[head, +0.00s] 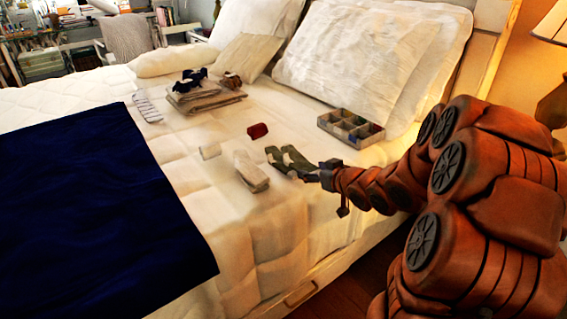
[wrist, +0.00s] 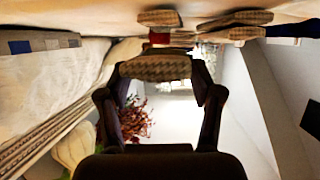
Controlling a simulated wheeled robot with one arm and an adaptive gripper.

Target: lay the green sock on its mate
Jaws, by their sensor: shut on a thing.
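In the wrist view my gripper (wrist: 157,90) is shut on a sock with a checked pattern (wrist: 155,67), which spans between the fingers. Another checked sock (wrist: 160,18) shows beyond it at the bed surface. Whether the held sock touches the other is hard to tell.
A sectioned box (head: 350,128) stands by the pillows. Folded laundry (head: 205,97) lies farther back. A navy blanket (head: 95,200) covers the left.

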